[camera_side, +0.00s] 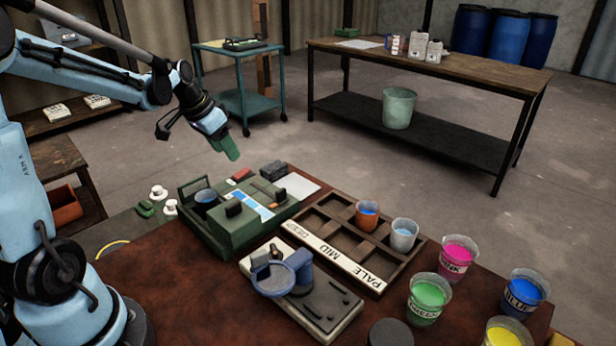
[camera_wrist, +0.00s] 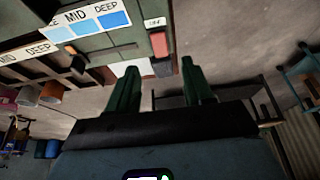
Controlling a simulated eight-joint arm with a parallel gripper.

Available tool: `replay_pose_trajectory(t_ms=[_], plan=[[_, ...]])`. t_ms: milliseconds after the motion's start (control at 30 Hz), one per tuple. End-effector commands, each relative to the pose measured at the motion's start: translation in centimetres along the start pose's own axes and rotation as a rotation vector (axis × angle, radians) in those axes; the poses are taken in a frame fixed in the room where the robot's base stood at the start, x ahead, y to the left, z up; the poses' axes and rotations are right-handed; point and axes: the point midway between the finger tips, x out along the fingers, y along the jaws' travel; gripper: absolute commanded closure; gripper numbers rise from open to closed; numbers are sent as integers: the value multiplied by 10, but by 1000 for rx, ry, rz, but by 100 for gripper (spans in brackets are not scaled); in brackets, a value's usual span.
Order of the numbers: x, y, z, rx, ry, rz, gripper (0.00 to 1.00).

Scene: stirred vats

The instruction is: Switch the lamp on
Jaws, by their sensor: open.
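A green apparatus (camera_side: 235,222) stands on the brown table, with a strip of blue swatches that reads MID and DEEP in the wrist view (camera_wrist: 98,20). A red block-like part (camera_side: 241,174), probably the lamp switch, sits at its far edge. In the wrist view the red part (camera_wrist: 158,44) has a small white label beside it, too small to read surely. I cannot tell whether any lamp is lit. My gripper (camera_side: 228,150) is open and empty, above and beyond the apparatus's far edge. Its green fingers (camera_wrist: 159,82) point towards the red part, apart from it.
A dark block (camera_side: 273,170) lies near the red part. A wooden rack (camera_side: 335,265) holds two cups. A grey stand with a blue ring (camera_side: 305,300) is in front. Several paint cups, including pink (camera_side: 457,257), stand at right. Air around my gripper is clear.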

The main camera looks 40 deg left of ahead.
Motion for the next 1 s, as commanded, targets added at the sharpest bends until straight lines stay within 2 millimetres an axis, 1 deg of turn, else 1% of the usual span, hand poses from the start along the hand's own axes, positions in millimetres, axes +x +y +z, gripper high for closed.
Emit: replay_pose_trajectory(t_ms=[33, 100, 300, 500, 667, 933, 967, 1000], plan=[[9, 0, 0, 1, 0, 0, 49], [20, 0, 0, 0, 0, 0, 49], [49, 0, 0, 1, 0, -1, 49], [67, 0, 0, -1, 0, -1, 49], [73, 0, 0, -1, 0, -1, 49], [73, 0, 0, -1, 0, -1, 49], [73, 0, 0, -1, 0, -1, 52], [73, 0, 0, -1, 0, -1, 58]])
